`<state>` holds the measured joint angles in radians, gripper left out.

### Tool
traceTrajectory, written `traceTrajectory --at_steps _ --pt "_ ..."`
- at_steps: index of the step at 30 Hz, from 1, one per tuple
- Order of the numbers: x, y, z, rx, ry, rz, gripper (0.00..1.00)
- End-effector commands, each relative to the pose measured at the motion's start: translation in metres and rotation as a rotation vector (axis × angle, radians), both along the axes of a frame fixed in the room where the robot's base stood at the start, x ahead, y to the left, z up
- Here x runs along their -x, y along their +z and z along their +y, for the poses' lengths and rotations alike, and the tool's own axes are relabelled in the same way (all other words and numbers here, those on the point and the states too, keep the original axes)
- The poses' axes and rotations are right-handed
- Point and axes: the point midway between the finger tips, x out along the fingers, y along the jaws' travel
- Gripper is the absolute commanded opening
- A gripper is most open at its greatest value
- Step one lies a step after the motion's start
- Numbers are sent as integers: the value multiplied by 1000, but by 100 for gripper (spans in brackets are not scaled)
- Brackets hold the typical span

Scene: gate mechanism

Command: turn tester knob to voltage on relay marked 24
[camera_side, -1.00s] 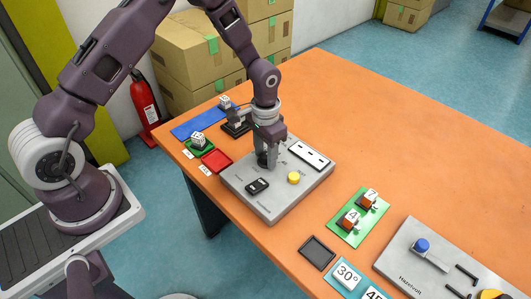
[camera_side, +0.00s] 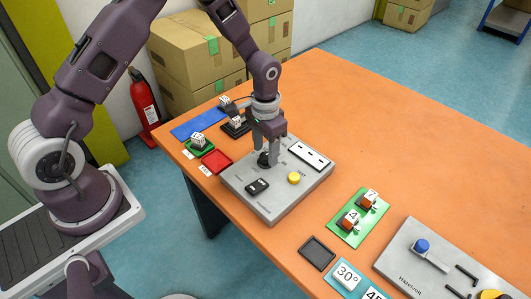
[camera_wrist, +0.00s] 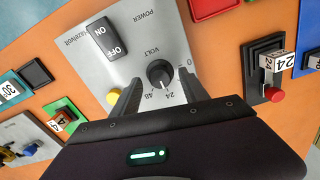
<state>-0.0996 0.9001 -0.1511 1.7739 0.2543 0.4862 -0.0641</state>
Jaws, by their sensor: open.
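The black tester knob (camera_wrist: 160,74) sits on the grey tester panel (camera_wrist: 150,20), marked VOLT with 0, 24 and 48 around it. The knob's white pointer line faces the 24 mark. It also shows under my gripper in the side view (camera_side: 264,160). My gripper (camera_side: 267,153) is open and empty above the knob. In the wrist view its two fingers stand apart on either side of the knob. The relay marked 24 (camera_wrist: 276,63) stands in a black holder with a red button; it also shows in the side view (camera_side: 236,122).
The panel has an ON/OFF power switch (camera_wrist: 107,40), a yellow button (camera_side: 294,178) and a white strip (camera_side: 309,154). A red tray (camera_side: 216,161) and a green pad with a block (camera_side: 198,140) lie left. A green mat with blocks (camera_side: 352,226) and a second grey panel (camera_side: 415,240) lie right.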

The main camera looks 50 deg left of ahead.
Motion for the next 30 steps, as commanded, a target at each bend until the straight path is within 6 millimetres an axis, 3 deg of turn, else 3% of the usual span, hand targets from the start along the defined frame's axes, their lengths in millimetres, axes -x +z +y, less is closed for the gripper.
traceTrajectory --at_steps 3,7,19,20,23,27,30 --pt "-1 27 1 0 0 -5 52" --pt "-1 47 0 1 0 -4 52" --pt "1 61 0 -4 0 -10 52" --pt "2 70 1 -8 1 -20 52" --pt "17 127 4 -32 13 -84 52" --pt "74 218 7 -58 51 -203 52" --pt "126 263 7 -54 86 -289 52"
